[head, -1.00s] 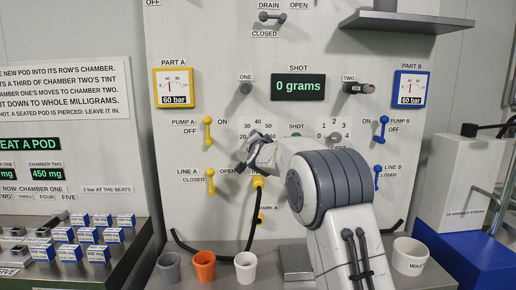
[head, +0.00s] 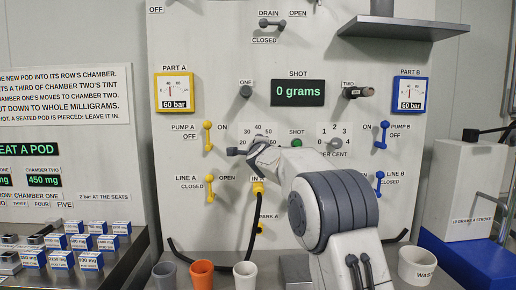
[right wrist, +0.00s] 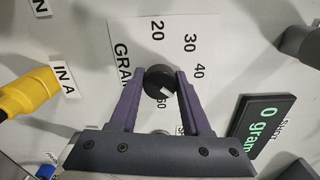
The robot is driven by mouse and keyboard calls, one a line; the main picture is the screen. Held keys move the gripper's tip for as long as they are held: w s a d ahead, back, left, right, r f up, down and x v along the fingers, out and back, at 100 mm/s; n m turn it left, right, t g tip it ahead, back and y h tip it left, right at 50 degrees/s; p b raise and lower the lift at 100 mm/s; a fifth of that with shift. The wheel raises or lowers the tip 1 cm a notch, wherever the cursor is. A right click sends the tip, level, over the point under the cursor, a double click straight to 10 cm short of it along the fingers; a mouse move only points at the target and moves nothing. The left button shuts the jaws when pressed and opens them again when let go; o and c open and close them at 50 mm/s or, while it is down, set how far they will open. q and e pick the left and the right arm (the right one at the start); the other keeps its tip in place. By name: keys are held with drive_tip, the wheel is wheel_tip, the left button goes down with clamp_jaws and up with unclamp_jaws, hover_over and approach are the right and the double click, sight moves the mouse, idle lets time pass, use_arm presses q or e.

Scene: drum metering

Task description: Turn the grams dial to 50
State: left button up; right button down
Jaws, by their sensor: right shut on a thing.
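The grams dial (right wrist: 158,78) is a round black knob with a white pointer mark, seen in the right wrist view. The mark points down and right, between the visible 40 and 60; the 50 is hidden, apparently by the right-hand finger. My right gripper (right wrist: 160,84) is shut on the dial, one finger on each side. In the head view, my right gripper (head: 248,147) covers the dial and part of its scale. The shot display (head: 298,93) reads 0 grams. My left gripper is not in view.
The yellow IN A plug (head: 258,187) with its black hose is just below the dial. The green shot button (head: 297,143) and the per cent dial (head: 335,143) are to the right. Yellow levers (head: 208,136) stand left. Cups (head: 202,272) stand below.

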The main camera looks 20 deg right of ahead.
drive_tip(key=shift+m, duration=0.3)
drive_tip(key=shift+d, duration=0.1)
drive_tip(key=shift+c, duration=1.9)
unclamp_jaws()
drive_tip(key=b+v, duration=0.3)
drive_tip(key=v, duration=0.7)
drive_tip(key=shift+s, duration=0.25)
